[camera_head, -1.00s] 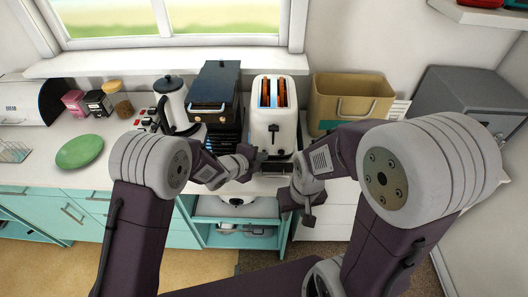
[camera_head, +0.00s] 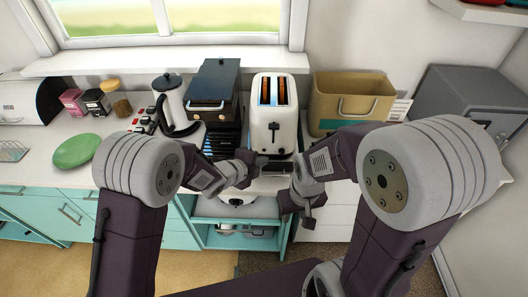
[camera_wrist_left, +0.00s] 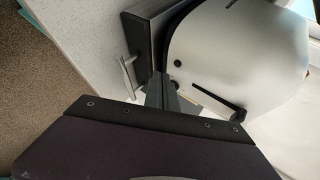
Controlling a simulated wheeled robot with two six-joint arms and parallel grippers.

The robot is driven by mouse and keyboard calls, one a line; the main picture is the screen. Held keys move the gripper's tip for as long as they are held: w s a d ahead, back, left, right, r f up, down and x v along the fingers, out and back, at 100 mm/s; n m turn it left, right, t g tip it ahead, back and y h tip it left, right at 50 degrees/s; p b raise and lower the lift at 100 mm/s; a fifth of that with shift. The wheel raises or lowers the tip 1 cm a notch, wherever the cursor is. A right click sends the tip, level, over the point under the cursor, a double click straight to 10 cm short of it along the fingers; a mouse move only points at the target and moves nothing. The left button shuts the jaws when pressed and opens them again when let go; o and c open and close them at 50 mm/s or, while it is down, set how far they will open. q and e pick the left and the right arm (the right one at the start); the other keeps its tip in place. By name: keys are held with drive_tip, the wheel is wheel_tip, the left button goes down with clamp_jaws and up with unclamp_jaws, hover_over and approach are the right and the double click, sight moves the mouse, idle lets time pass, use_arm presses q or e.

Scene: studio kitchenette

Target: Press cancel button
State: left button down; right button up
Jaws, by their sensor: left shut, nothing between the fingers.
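The white toaster (camera_head: 274,98) stands on the counter below the window, with bread showing in its two slots. In the left wrist view the toaster (camera_wrist_left: 235,50) fills the right side, with a black lever (camera_wrist_left: 240,112) and a small dark round button (camera_wrist_left: 178,63) on it. I cannot read any label on the button. My left gripper (camera_head: 266,164) is shut and empty at the toaster's lower front; its fingertips (camera_wrist_left: 159,78) are close to the button, and contact is unclear. My right gripper (camera_head: 297,216) hangs below the counter edge, its jaws unclear.
A tan bin (camera_head: 350,100) and a grey safe (camera_head: 465,98) stand to the right. A green plate (camera_head: 77,151) lies on the clearer left counter.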

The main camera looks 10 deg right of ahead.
use_arm(q)
drive_tip(key=s, duration=0.1)
drive_tip(key=s+b, duration=0.1)
drive_tip(key=shift+s+a+f, duration=0.15)
drive_tip(key=shift+s+a, duration=0.2)
drive_tip(key=shift+s, duration=0.05)
drive_tip(key=shift+s+a+b, duration=0.2)
drive_tip(key=shift+s+b, duration=0.15)
drive_tip(key=shift+s, duration=0.2)
